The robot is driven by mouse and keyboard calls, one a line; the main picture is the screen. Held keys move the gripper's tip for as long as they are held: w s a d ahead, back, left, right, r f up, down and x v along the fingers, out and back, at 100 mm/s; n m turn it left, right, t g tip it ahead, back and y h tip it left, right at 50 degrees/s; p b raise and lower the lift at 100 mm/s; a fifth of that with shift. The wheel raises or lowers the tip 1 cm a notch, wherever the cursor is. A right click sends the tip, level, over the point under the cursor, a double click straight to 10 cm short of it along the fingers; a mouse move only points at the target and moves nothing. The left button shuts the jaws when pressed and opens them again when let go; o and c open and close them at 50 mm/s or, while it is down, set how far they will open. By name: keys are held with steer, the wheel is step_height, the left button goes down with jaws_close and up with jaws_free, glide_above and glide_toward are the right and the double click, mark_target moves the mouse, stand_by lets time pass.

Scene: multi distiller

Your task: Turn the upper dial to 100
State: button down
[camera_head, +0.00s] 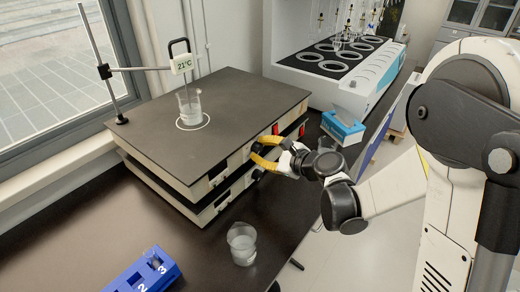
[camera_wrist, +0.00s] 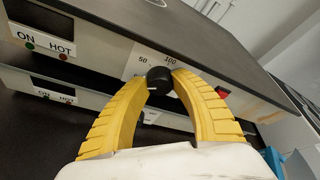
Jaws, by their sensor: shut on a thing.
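The upper dial (camera_wrist: 159,80) is a black round knob on the pale front of the upper hot plate (camera_head: 245,95). The printed marks 50 and 100 show just above it. A small pale mark shows on the knob's lower left, but I cannot tell for sure where the dial points. My gripper (camera_wrist: 160,76) has its yellow fingers around the knob, one tip on each side, and is shut on it. In the head view my gripper (camera_head: 254,151) is at the upper plate's front, and the fingers hide the knob.
A second hot plate (camera_head: 180,201) lies directly below. A beaker (camera_head: 190,108) stands on the upper plate by a stand with a 21°C display (camera_head: 182,64). Another beaker (camera_head: 242,244) and a blue numbered rack (camera_head: 146,276) stand on the dark bench in front. A blue tissue box (camera_head: 343,126) is behind my gripper.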

steer(key=shift+w+m+g+y, duration=0.15)
steer(key=shift+m+g, duration=0.15)
steer(key=shift+m, duration=0.3)
steer(key=shift+m+g+y, duration=0.15)
steer(key=shift+m+g, duration=0.15)
steer(key=shift+m, duration=0.3)
steer(key=m+g+y, duration=0.1)
steer(key=m, duration=0.1)
steer(key=shift+d+m, duration=0.1)
steer(key=shift+m, duration=0.2)
steer(key=m+g+y, duration=0.1)
steer(key=m, duration=0.1)
steer(key=m+g+y+b, duration=0.1)
steer(key=m, duration=0.1)
steer(key=shift+w+m+b, duration=0.1)
steer(key=shift+m+b, duration=0.2)
steer(key=m+y, duration=0.2)
steer(key=m, duration=0.2)
steer(key=shift+d+f+g, duration=0.1)
steer(key=shift+g, duration=0.3)
steer(key=shift+m+y, duration=0.9)
steer(key=shift+m, duration=1.2)
